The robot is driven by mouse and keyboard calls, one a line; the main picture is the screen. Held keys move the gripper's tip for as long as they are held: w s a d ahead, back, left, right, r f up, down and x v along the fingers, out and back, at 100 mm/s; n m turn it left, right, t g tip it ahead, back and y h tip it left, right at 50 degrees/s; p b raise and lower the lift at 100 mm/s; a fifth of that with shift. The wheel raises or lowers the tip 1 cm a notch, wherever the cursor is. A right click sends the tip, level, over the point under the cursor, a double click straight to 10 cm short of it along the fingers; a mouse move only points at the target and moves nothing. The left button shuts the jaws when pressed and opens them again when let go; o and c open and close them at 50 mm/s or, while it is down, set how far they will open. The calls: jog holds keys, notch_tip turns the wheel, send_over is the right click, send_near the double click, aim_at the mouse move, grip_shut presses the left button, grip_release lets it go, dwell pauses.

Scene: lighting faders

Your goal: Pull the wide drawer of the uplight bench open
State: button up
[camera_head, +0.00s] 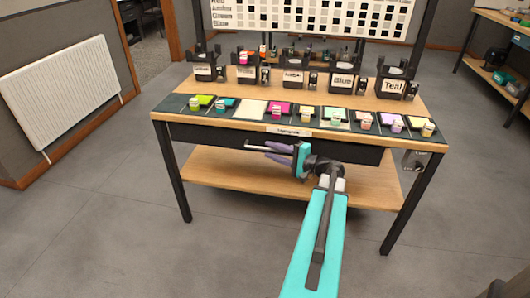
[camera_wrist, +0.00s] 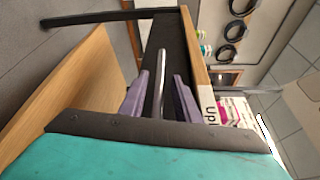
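The uplight bench (camera_head: 290,188) has a wood top, dark legs and a lower shelf. Its wide drawer (camera_head: 215,135) has a dark front below the top and looks shut. A pale bar handle (camera_head: 252,148) runs along the drawer front; it also shows in the wrist view (camera_wrist: 160,75). My gripper (camera_head: 268,151) is at the handle, its purple fingers pointing left along the front. In the wrist view my gripper (camera_wrist: 160,85) has one finger on each side of the bar, with gaps showing between. My wrist hides the right part of the handle.
Colored swatches and small blocks (camera_head: 280,108) line the bench's front edge, with labelled holders (camera_head: 342,83) behind. A label (camera_head: 289,132) sits on the edge above the handle. A white radiator (camera_head: 68,92) is on the left wall. The floor before the bench is clear.

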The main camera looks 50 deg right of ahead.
jog(key=shift+w+a+f, duration=0.1)
jog(key=shift+w+a, duration=0.1)
jog(key=shift+w, duration=1)
